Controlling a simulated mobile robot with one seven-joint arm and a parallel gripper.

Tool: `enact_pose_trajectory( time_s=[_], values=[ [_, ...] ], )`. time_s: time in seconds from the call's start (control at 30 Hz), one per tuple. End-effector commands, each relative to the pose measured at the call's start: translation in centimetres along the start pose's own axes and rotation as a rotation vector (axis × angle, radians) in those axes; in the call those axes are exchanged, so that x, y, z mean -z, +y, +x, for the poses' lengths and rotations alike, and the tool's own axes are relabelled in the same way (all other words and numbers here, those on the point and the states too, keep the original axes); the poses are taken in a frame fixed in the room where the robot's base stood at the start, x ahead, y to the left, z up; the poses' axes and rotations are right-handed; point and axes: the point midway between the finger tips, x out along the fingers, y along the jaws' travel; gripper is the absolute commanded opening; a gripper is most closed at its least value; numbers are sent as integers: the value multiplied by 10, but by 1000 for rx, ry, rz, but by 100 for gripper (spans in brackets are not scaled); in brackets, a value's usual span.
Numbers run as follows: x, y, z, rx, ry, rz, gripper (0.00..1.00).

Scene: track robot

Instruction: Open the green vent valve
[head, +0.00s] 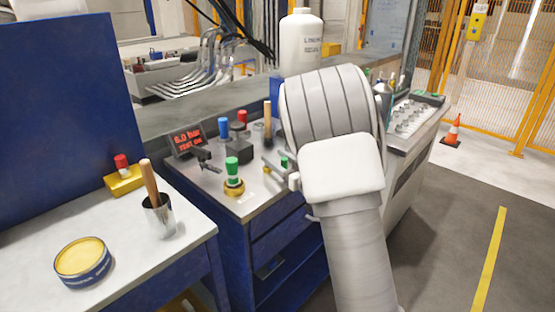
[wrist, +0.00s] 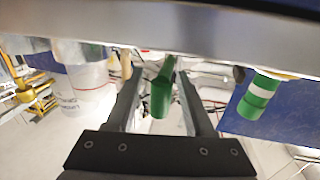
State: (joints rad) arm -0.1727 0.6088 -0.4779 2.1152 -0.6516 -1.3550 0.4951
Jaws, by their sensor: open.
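Two green-handled parts show on the bench. One has a white band and stands upright on a brass base (head: 233,173); it shows at right in the wrist view (wrist: 258,97). The other, a plain green handle (wrist: 160,97), sits between my fingers in the wrist view. In the head view only a small green piece (head: 284,162) of it shows beside my arm. I cannot tell which is the vent valve. My gripper (wrist: 158,78) is open, one finger on each side of the plain handle, with visible gaps. My arm hides most of the gripper in the head view.
A red-lit display (head: 187,140) reads 6.0 bar. A blue-topped part (head: 223,128), a red-topped part (head: 242,117) and a black fitting (head: 208,159) stand close by. A white bottle (head: 301,42) stands behind. A metal cup (head: 159,215) and yellow tin (head: 82,262) are on the left table.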

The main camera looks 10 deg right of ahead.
Motion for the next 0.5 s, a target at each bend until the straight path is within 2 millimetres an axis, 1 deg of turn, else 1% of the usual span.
enact_pose_trajectory(
  time_s=[0.17, 0.2, 0.27, 0.3, 0.47, 0.5],
  values=[
    [0, 0, 0, 0, -1, 0, 53],
    [0, 0, 0, 0, -1, 0, 49],
    [0, 0, 0, 0, -1, 0, 38],
    [0, 0, 0, 0, -1, 0, 31],
    [0, 0, 0, 0, -1, 0, 2],
    [0, 0, 0, -1, -1, 0, 0]
  ],
)
